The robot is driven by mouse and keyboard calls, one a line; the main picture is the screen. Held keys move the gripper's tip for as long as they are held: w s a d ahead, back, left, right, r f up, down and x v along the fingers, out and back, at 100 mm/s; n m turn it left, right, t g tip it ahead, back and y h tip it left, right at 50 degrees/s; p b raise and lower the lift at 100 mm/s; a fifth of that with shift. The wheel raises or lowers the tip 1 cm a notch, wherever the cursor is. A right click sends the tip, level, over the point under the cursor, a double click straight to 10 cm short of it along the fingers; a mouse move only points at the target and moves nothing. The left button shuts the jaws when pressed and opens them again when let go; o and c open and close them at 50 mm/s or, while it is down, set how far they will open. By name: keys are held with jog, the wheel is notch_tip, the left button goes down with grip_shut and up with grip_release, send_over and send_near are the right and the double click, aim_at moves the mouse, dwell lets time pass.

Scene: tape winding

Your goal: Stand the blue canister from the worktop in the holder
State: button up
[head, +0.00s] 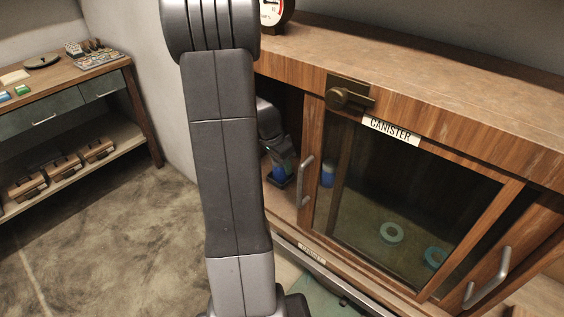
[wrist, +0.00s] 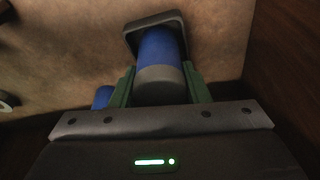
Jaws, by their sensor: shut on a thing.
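My gripper (wrist: 160,88) has its green fingers shut on the blue canister (wrist: 162,50), one on each side of its grey end. It reaches down inside the cabinet, left of the glass door. The far blue end of the canister is at the dark square holder (wrist: 133,42), within its rim as I see it. I cannot tell whether it rests on the holder's floor.
Behind the glass stand another blue cylinder (head: 328,175) and teal rings (head: 391,233). A blue thing (wrist: 102,98) also shows left of my fingers. The door frame (head: 312,150) with its handle (head: 304,182) is close right of my arm. A side table (head: 60,95) stands far left.

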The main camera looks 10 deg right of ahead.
jog(key=shift+d+f, duration=0.1)
jog(key=shift+d, duration=0.05)
jog(key=shift+f, duration=0.15)
jog(key=o, duration=1.1)
jog(key=shift+r, duration=0.35)
jog(key=shift+v, duration=3.6)
